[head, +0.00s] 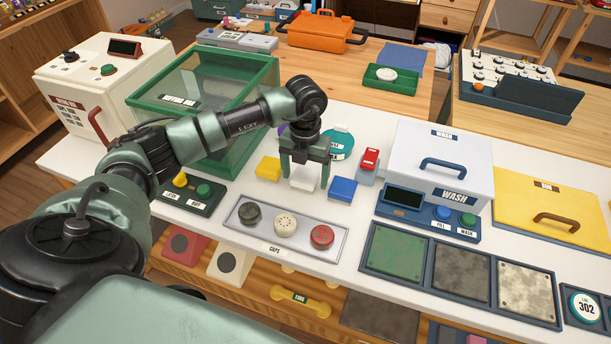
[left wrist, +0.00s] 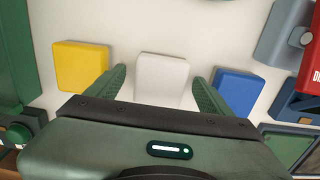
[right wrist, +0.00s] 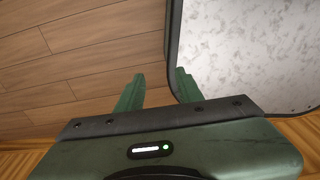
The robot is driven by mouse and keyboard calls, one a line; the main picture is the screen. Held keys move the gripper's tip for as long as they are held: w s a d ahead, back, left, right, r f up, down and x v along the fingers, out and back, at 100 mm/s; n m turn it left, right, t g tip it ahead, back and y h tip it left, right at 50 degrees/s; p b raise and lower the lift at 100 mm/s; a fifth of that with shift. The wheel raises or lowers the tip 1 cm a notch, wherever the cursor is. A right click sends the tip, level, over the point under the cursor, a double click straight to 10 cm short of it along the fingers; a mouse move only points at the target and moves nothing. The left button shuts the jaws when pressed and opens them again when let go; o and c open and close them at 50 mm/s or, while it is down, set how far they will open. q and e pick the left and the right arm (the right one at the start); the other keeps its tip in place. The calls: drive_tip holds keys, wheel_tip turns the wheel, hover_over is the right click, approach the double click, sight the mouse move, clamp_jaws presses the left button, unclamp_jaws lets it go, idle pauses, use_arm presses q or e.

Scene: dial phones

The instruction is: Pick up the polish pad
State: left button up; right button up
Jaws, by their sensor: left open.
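Three small block-shaped pads lie on the white counter, yellow (head: 268,168), white (head: 304,184) and blue (head: 343,189). No label shows on them, so I cannot tell by name which is the polish pad. My left gripper (head: 305,170) is open and points down over the white pad. In the left wrist view the white pad (left wrist: 162,80) sits between the two open fingers, with the yellow pad (left wrist: 82,66) left and the blue pad (left wrist: 238,90) right. My right gripper (right wrist: 160,76) is open and empty, beside a grey speckled panel (right wrist: 245,50).
A tray of round caps (head: 258,240) lies in front of the pads. A green-framed glass box (head: 215,90) stands left, a white wash box (head: 437,165) right. A red-topped item (head: 370,160) and a teal round container (head: 338,146) are close behind the pads.

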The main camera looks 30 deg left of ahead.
sight(305, 175)
use_arm(q)
drive_tip(key=shift+f, duration=0.2)
drive_tip(key=c, duration=1.5)
use_arm(e)
drive_tip(key=shift+w, duration=0.6)
use_arm(q)
drive_tip(key=shift+r, duration=0.45)
wheel_tip(305, 175, up, 19)
drive_tip(key=shift+r+b, duration=0.1)
drive_tip(key=shift+b, duration=0.65)
use_arm(e)
drive_tip(key=shift+s+f, duration=0.1)
drive_tip(key=shift+f, duration=0.55)
